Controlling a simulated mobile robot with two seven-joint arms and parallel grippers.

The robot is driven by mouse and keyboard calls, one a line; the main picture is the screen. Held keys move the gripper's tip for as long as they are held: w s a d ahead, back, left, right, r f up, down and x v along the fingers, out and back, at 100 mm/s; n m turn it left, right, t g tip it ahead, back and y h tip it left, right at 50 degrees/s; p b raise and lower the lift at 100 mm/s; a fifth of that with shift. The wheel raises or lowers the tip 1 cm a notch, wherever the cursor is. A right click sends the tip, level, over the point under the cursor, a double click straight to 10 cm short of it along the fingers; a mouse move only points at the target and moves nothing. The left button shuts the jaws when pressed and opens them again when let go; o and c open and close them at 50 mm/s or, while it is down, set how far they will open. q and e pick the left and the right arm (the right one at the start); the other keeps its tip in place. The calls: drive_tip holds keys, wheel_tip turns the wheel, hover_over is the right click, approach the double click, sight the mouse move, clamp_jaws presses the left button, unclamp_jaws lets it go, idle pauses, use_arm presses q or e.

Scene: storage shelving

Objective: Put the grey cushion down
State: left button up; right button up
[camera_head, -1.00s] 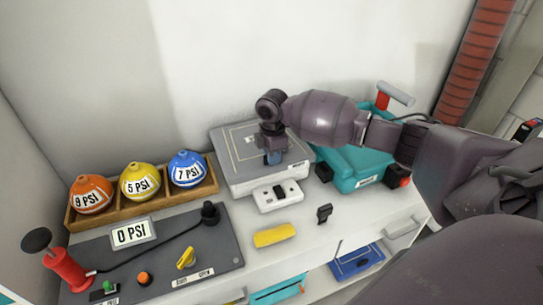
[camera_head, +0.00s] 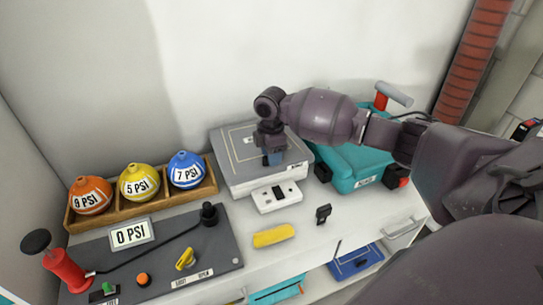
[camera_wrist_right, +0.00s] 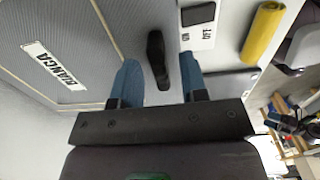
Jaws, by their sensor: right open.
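A flat grey slab with a BIANCA label (camera_head: 232,143) lies on a white base at the back middle of the counter. It is the only thing I see that could be the grey cushion. It fills the left of the right wrist view (camera_wrist_right: 95,35). My right gripper (camera_head: 272,158) is just above its front right part. In the wrist view its two blue fingers (camera_wrist_right: 160,62) are apart, with a black handle-like piece (camera_wrist_right: 156,50) showing between and beyond them. Whether the fingers touch it I cannot tell. My left gripper is not in view.
A white switch box (camera_head: 277,196) sits right in front of the slab. A teal case (camera_head: 350,165) stands close on the right, under my arm. A yellow block (camera_head: 273,235) and small black clip (camera_head: 323,213) lie in front. A wooden rack (camera_head: 210,185) of PSI balls is left.

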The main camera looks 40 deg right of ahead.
wheel_tip(320, 180, up, 11)
drive_tip(key=p, duration=0.1)
drive_tip(key=shift+r+p, duration=0.15)
drive_tip(key=shift+p, duration=0.2)
idle(0.5)
